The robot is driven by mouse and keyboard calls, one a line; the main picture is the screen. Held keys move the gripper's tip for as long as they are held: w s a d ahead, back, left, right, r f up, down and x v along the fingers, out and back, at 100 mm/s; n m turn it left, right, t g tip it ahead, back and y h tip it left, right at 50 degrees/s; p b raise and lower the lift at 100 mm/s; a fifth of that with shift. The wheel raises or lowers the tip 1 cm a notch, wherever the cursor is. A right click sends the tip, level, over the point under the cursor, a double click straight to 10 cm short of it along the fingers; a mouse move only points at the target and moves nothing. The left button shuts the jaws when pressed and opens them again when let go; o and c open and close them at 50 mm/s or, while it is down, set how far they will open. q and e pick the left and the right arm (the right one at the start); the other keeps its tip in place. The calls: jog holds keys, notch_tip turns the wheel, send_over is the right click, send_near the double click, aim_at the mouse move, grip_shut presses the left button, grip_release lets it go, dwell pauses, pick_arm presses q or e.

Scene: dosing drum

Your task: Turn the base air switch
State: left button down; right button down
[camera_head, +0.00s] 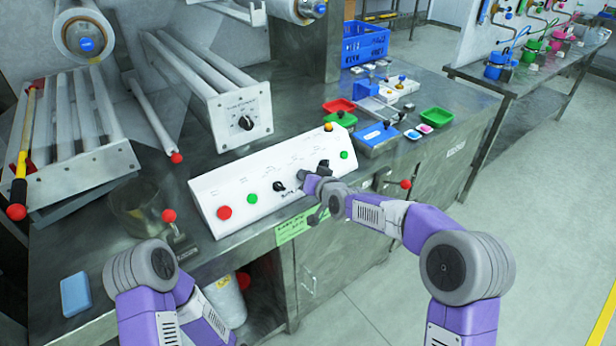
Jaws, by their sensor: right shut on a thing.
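The white sloped control panel (270,168) stands on the bench. It carries a red button (224,212), a green button (252,199) and a black rotary switch (279,187). A second black switch (323,164) sits further right on the panel, partly hidden by my right gripper. My right gripper (317,174) is shut on this second switch, and the fingers hide most of the contact. The small labels are too blurred to tell which one names base air. My left arm bends at the lower left; its gripper is not seen.
A yellow-orange button (328,127) and another green button (344,155) are on the panel's right end. A red-tipped lever (169,215) stands left of the panel. Trays and a blue crate (365,43) stand at right.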

jog(key=shift+a, duration=0.1)
jog(key=c, duration=1.2)
grip_release()
jog(key=shift+w+f, duration=0.15)
jog(key=shift+f, duration=0.05)
jog(key=shift+r, duration=0.15)
jog(key=p+v, duration=0.1)
jog(key=v, duration=0.6)
jog(key=shift+s+r, duration=0.1)
jog(key=shift+s, duration=0.2)
